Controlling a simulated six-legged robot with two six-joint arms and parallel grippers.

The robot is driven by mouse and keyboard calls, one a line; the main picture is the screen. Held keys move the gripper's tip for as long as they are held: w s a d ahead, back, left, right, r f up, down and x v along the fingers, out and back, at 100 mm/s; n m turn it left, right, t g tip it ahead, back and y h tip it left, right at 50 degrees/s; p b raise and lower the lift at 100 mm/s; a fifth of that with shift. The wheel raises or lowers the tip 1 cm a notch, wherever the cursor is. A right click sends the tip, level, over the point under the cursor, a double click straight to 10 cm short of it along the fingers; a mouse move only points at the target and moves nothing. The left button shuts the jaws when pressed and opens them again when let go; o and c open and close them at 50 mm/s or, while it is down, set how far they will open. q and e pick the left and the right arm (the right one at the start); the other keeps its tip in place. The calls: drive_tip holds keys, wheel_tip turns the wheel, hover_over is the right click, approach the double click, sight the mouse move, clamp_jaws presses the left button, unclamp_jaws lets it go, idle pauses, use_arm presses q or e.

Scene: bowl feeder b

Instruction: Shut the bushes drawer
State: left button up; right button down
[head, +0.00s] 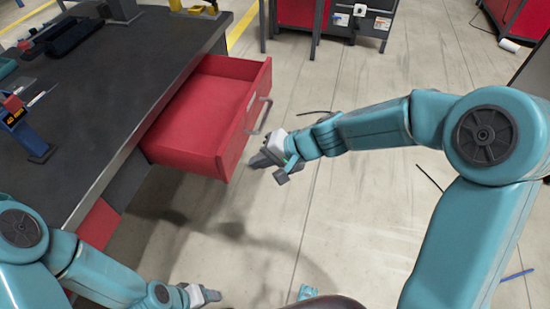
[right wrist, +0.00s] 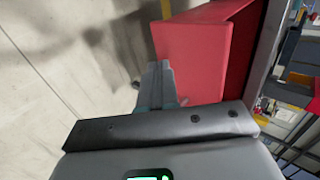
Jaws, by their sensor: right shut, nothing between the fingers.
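The red drawer (head: 190,146) stands pulled well out of the dark workbench and looks empty. Its front faces right and carries a metal bar handle (head: 263,116) and a pale label too small to read. My right gripper (head: 260,160) is shut and empty, just off the near end of the drawer front and below the handle. In the right wrist view its fingers (right wrist: 160,70) point at the red drawer wall (right wrist: 190,50); I cannot tell whether they touch. My left gripper (head: 210,295) is low at the bottom of the head view, away from the drawer; its jaws are unclear.
The dark workbench top (head: 100,85) holds a blue-and-red tool (head: 22,125) and a black tray (head: 68,38). Dark cabinets with red panels (head: 330,15) stand at the back. The concrete floor right of the drawer is mostly clear, with thin dark rods lying on it.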

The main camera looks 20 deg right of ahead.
sight(230, 163)
use_arm(q)
drive_tip(key=shift+r+p, duration=0.15)
drive_tip(key=shift+p, duration=0.3)
use_arm(e)
drive_tip(key=shift+w+a+f, duration=0.2)
drive_tip(key=shift+w+a, duration=0.5)
drive_tip(key=shift+a, duration=0.3)
drive_tip(key=shift+w+a+f, duration=0.2)
drive_tip(key=shift+w+a, duration=0.5)
drive_tip(key=shift+a, duration=0.3)
drive_tip(key=shift+a, duration=0.1)
